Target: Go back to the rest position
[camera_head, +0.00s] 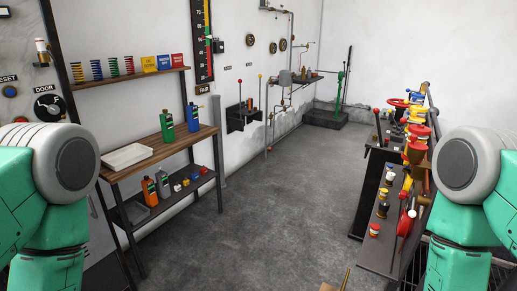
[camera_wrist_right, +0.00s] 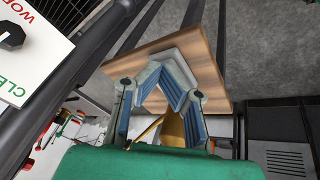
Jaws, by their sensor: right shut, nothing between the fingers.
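My right gripper (camera_wrist_right: 172,72) shows in the right wrist view. Its two blue-and-grey fingers lean together and meet at the tips, shut with nothing between them. Behind the fingertips is a flat wooden board (camera_wrist_right: 212,75), and a gold-brown piece (camera_wrist_right: 172,130) shows between the finger bases. I cannot tell whether the fingers touch the board. In the head view my green arms with grey joints stand at the left and right edges. Neither gripper shows clearly there, and my left gripper is out of view.
A bench with levers and red and yellow knobs (camera_head: 374,230) runs along the right. The grey floor (camera_head: 270,200) between them is clear.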

